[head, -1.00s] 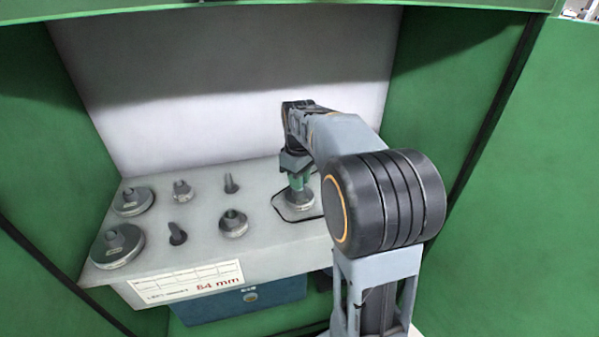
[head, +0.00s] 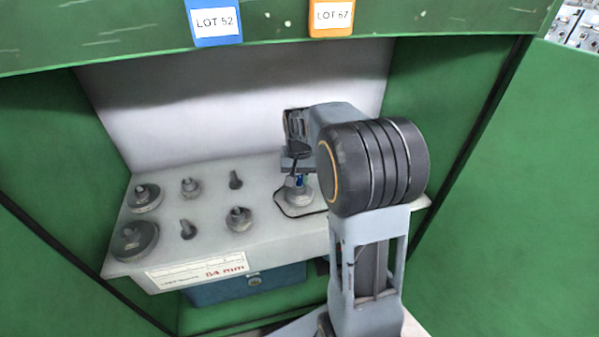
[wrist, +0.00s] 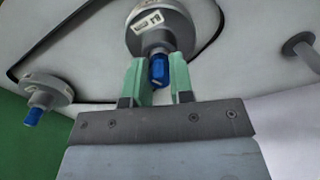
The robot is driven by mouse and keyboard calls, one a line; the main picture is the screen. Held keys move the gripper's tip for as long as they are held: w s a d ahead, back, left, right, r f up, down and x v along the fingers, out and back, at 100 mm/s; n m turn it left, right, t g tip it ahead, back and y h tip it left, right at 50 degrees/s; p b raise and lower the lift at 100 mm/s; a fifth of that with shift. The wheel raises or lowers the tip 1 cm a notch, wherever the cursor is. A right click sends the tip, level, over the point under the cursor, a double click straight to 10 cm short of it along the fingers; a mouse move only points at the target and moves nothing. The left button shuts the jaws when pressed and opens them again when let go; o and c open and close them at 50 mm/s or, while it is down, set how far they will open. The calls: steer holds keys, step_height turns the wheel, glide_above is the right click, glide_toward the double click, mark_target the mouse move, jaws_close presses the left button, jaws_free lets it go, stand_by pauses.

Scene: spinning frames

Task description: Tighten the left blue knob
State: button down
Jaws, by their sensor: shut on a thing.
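The left blue knob shows between my fingers in the wrist view (wrist: 158,71) and as a small blue spot in the head view (head: 299,182). It sits on a round grey fitting (wrist: 160,25) with a white label. My gripper (wrist: 157,62) has its pale green fingers on either side of the knob and is shut on it. A second blue knob (wrist: 33,117) on a similar fitting is at the left of the wrist view. In the head view this second knob is hidden, apparently behind my arm.
Left of my gripper, the light grey shelf (head: 265,235) carries several grey pegs and discs, such as a large disc (head: 135,240) and a ringed peg (head: 239,219). Green walls flank it. A blue drawer (head: 235,287) is below. Blue (head: 213,22) and orange (head: 332,18) lot tags hang above.

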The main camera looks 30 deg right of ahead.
mark_target(300, 176)
steer(key=m+p, duration=0.2)
steer(key=m, duration=0.3)
steer(key=shift+m, duration=0.3)
stand_by(0.4)
steer(key=c, duration=1)
jaws_free()
steer(key=shift+r+p, duration=0.1)
steer(key=shift+p, duration=0.2)
step_height(300, 176, up, 12)
steer(key=shift+f+p, duration=0.1)
steer(key=shift+p, duration=1.1)
